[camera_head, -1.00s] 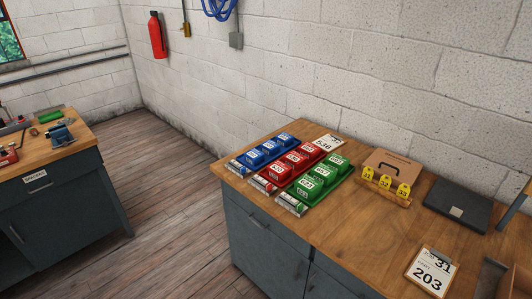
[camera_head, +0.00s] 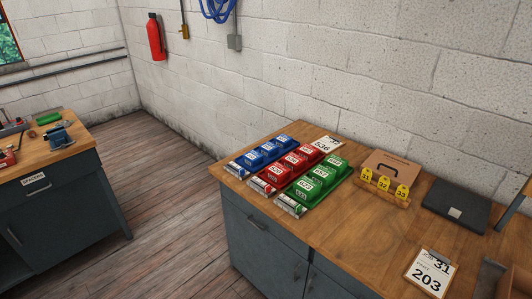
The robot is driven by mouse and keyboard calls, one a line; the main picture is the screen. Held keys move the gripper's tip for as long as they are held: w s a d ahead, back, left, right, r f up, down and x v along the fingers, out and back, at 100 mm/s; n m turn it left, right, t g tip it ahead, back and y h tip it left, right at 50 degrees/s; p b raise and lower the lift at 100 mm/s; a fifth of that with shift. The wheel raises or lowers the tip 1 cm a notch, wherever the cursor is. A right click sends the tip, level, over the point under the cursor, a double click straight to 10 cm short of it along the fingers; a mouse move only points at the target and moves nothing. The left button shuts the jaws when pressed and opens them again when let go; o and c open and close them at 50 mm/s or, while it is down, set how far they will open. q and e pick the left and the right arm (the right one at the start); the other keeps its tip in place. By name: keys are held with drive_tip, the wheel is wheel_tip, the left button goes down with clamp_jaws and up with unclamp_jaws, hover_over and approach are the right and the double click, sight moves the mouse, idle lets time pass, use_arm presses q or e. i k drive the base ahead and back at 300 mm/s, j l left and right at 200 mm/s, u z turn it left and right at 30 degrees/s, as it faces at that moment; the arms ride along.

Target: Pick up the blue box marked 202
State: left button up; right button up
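Several blue boxes stand in a row in a blue tray at the left end of the wooden workbench (camera_head: 350,230). The near blue box (camera_head: 252,158), the middle blue box (camera_head: 268,149) and the far blue box (camera_head: 283,141) each carry a white label. The label numbers are too small to read, so I cannot tell which one is marked 202. Neither of my grippers shows in the head view.
Red boxes (camera_head: 291,160) and green boxes (camera_head: 320,172) stand right beside the blue row. A cardboard case (camera_head: 392,165), yellow tags (camera_head: 383,183), a dark flat case (camera_head: 456,205) and a clipboard reading 203 (camera_head: 430,274) lie further right. The bench's front middle is clear.

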sight(254, 158)
drive_tip(key=i+j+z, duration=0.1)
drive_tip(key=z, duration=0.35)
drive_tip(key=i+j+z, duration=0.1)
drive_tip(key=z, duration=0.35)
drive_tip(key=i+j+z, duration=0.2)
drive_tip(key=j, duration=0.35)
drive_tip(key=j+z, duration=0.2)
drive_tip(key=j, duration=0.3)
